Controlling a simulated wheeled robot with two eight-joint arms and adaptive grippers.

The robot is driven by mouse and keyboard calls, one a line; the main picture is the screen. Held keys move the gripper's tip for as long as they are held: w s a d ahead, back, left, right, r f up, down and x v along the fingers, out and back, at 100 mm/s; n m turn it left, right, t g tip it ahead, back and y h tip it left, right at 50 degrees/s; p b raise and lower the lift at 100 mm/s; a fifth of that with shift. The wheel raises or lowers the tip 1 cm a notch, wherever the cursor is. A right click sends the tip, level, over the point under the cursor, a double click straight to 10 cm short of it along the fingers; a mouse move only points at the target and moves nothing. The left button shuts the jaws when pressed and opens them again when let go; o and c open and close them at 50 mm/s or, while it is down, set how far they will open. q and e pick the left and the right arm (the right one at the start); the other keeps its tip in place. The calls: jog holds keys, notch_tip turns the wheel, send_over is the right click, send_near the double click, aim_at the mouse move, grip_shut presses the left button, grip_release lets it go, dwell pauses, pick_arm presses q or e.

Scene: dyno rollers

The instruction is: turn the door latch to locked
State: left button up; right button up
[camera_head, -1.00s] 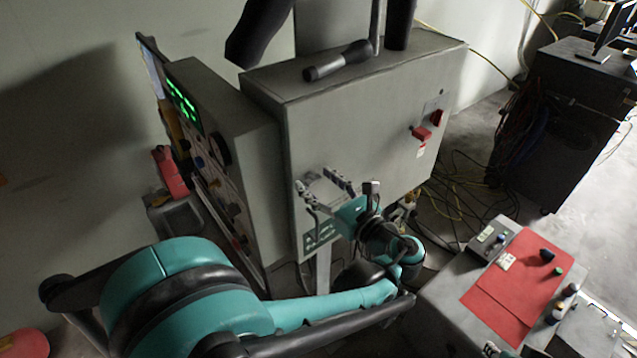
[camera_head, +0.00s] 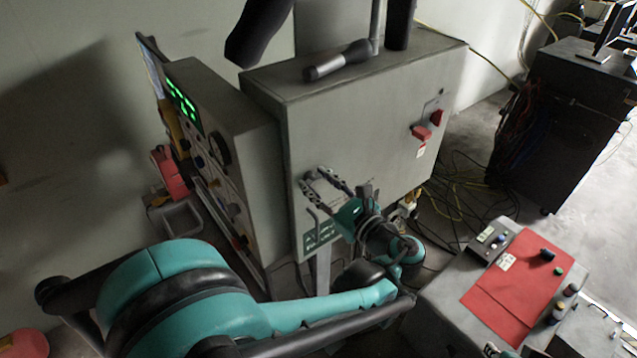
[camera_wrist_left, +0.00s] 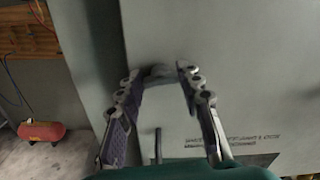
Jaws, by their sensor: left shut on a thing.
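The grey cabinet door (camera_head: 370,140) fills the middle of the head view and most of the left wrist view. My left gripper (camera_head: 312,178) is at the door's left edge. In the left wrist view, its fingertips (camera_wrist_left: 160,74) are on either side of a small grey latch (camera_wrist_left: 158,73) and shut on it. The fingers mostly hide the latch in the head view, and I cannot read its exact angle. A thin bent handle (camera_head: 319,228) is on the door just below the fingers.
Red switches (camera_head: 421,132) sit at the door's upper right. A control panel (camera_head: 215,150) with green digits stands left of the cabinet. A black torch-like object (camera_head: 338,60) lies on the cabinet top. A bench with a red mat (camera_head: 520,290) is at lower right.

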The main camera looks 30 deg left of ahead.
pick_arm(q)
jog(key=n, duration=0.4)
jog(key=shift+n, duration=0.3)
jog(key=n, duration=0.3)
jog(key=shift+s+f+n+b, duration=0.1)
jog(key=shift+n+b, duration=0.25)
jog(key=shift+n, duration=0.05)
jog(key=n, duration=0.3)
jog(key=shift+a+f+n, duration=0.1)
jog(key=shift+f+n, duration=0.05)
jog(key=shift+n, duration=1.95)
jog(key=o, duration=1.2)
jog(key=shift+c, duration=0.2)
